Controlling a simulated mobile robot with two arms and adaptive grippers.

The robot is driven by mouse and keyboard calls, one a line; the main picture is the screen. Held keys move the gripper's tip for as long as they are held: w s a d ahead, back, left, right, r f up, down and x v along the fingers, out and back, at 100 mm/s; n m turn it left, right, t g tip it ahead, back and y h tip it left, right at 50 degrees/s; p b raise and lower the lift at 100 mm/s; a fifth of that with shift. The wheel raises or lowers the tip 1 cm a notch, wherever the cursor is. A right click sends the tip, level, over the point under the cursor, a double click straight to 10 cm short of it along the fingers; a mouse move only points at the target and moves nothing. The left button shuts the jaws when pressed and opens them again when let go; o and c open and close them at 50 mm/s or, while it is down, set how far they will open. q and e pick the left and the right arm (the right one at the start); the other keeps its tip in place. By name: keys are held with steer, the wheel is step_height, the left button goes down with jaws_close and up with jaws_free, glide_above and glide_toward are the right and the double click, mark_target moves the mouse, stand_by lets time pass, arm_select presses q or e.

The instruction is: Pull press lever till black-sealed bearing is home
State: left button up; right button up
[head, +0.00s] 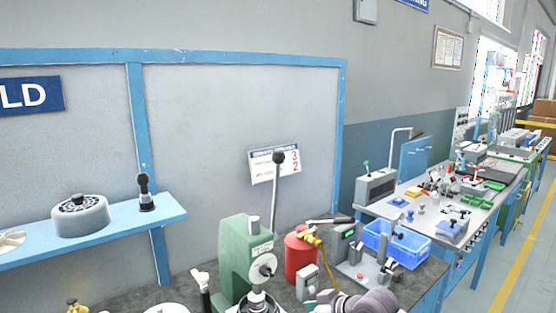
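The green press (238,258) stands on the bench at the lower middle of the head view. Its lever (275,195) is a thin grey rod with a black knob, standing nearly upright at the right of the press. A round pale hub (263,268) shows on the press's side. Below it is a round metal part with a dark centre (258,302), cut off by the lower picture edge. I cannot make out the black-sealed bearing or how far it is seated. Neither of my grippers is recognisable in this view.
A red cylinder (300,258), a yellow-handled tool (318,242) and a blue crate (397,246) stand right of the press. Grey rounded parts (372,302) lie at the front. A blue shelf (120,222) on the left bears a grey round housing (80,216).

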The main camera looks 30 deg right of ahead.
steer(key=w+d+r+t, duration=0.2)
steer(key=d+r, duration=0.1)
steer(key=r, duration=0.6)
steer(key=w+d+r+t, duration=0.1)
steer(key=w+d+r, duration=0.15)
steer(key=r, duration=0.55)
steer(key=t+y, duration=0.2)
steer(key=t, duration=0.2)
glide_toward(284, 158)
steer(key=s, duration=0.2)
steer(key=shift+m, duration=0.5)
steer(key=p+x, duration=0.2)
steer(key=x, duration=0.2)
steer(key=p+x, duration=0.3)
steer(key=x, duration=0.1)
steer(key=p+x, duration=0.3)
steer(key=x, duration=0.1)
steer(key=shift+w+d, duration=0.25)
steer(key=shift+w, duration=0.1)
steer(key=shift+w+a+f+p, duration=0.2)
steer(key=shift+w+a+p, duration=0.1)
steer(key=shift+w, duration=0.3)
steer(key=shift+d, duration=0.1)
jaws_close()
